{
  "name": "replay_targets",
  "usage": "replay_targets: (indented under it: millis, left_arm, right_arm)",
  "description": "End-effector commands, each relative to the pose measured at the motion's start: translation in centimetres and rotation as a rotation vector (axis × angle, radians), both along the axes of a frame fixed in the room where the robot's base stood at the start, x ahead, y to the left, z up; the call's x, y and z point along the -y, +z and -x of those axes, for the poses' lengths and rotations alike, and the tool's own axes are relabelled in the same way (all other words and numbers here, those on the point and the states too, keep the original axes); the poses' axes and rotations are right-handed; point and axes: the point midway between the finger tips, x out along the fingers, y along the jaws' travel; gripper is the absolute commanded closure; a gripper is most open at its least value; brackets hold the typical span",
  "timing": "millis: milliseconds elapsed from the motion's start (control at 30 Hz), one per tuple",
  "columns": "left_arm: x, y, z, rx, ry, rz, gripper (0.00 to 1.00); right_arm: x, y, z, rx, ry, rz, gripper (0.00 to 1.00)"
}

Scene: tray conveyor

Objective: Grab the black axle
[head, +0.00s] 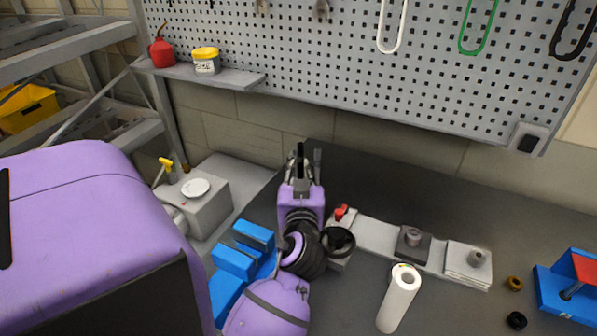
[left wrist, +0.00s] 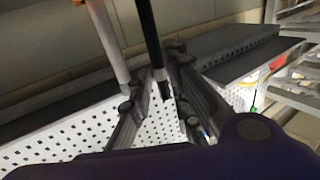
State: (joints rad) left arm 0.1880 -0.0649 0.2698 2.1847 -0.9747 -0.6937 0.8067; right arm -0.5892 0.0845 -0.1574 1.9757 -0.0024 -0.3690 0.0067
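The black axle (head: 300,152) stands upright at the back of the dark bench, just beyond my left gripper (head: 302,168). In the left wrist view the axle (left wrist: 145,35) comes in from the top edge, and its end lies between the fingers of my left gripper (left wrist: 165,75). The fingers are apart, with a gap on each side of the axle's end. A grey rod (left wrist: 106,42) stands beside the axle, outside the fingers; it also shows in the head view (head: 317,157). The lower part of the axle is hidden behind my gripper. My right gripper is out of view.
A fixture with a black handwheel (head: 338,241) and a white strip with blocks (head: 413,243) lie to the right. A white roll (head: 399,298) lies nearer. A blue fixture (head: 568,283) is at the right edge. The pegboard (head: 335,70) rises behind the bench.

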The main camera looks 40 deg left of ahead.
Motion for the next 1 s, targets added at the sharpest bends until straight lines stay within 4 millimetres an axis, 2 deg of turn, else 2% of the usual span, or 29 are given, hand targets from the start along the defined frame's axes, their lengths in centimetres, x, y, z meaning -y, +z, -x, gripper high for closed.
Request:
replay_targets:
  millis: [33, 100, 300, 533, 667, 1000]
  left_arm:
    - [-0.6, 1.0, -0.8, 0.008, -0.001, -0.005, 0.83]
    - [-1.4, 1.2, -1.6, 0.010, 0.000, -0.006, 0.83]
    - [-2.6, 0.6, -2.9, 0.004, -0.001, -0.001, 0.83]
    - [-2.7, 0.4, -2.9, 0.001, -0.001, 0.000, 0.84]
    - [-2.7, 0.4, -2.9, 0.001, -0.001, 0.000, 1.00]
    - [-2.7, 0.4, -2.9, 0.004, -0.002, -0.001, 1.00]
  right_arm:
    - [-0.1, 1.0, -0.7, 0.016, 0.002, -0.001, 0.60]
    - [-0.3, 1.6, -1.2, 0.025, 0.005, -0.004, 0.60]
    - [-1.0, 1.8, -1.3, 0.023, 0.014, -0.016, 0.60]
    - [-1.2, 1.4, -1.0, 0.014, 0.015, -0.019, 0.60]
    - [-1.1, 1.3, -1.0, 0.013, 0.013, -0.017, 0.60]
    - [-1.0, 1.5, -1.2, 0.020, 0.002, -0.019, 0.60]
